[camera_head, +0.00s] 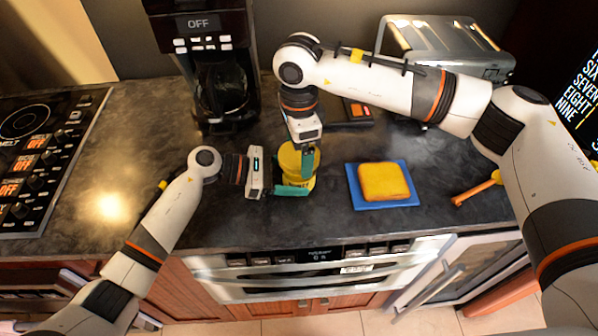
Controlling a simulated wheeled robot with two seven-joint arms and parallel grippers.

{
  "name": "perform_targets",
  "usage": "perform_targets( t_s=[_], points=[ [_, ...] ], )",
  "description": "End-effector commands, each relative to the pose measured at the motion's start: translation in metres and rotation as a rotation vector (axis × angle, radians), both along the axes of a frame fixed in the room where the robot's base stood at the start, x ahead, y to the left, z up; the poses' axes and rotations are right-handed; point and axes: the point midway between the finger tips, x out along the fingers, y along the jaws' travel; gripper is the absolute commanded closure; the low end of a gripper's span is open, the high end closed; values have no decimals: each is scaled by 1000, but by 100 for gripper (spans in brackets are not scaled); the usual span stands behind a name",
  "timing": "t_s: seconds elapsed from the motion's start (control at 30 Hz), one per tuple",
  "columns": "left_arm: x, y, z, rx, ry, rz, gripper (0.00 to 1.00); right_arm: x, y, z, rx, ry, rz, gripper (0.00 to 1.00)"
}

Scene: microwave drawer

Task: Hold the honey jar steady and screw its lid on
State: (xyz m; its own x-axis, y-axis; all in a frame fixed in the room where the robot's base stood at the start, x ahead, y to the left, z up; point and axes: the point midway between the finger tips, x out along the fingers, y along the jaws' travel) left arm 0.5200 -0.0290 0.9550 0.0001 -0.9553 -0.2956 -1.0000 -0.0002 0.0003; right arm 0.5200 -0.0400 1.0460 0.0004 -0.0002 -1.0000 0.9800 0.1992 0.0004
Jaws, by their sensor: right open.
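The yellow honey jar (301,181) stands upright on the dark counter. A round yellow top, which looks like its lid (289,158), is over the jar; I cannot tell whether it is seated. My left gripper (289,186) reaches in from the left and is shut on the jar, low down, with one teal finger along its front side. The other finger is mostly hidden. My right gripper (306,164) points down from above at the lid's right part. It is open, with a teal finger beside the lid; its other finger is hard to see.
A blue board (412,201) with a yellow bread-like slab (383,181) lies right of the jar. A coffee maker (222,90) stands behind left, and a metal toaster (440,40) behind right. An orange-handled utensil (477,188) lies at the right. The stovetop (35,150) is far left.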

Motion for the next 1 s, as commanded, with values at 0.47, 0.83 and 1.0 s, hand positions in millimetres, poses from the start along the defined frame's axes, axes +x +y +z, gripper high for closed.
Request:
perform_targets(
  t_s=[0.47, 0.83, 1.0],
  points=[
    [0, 0, -1, 1, 1, -1, 77, 0, 0, 0, 1, -1, 449, 12],
    [0, 0, -1, 1, 1, -1, 77, 0, 0, 0, 0, 0, 754, 12],
    [0, 0, -1, 1, 1, -1, 77, 0, 0, 0, 0, 0, 955, 12]
  ],
)
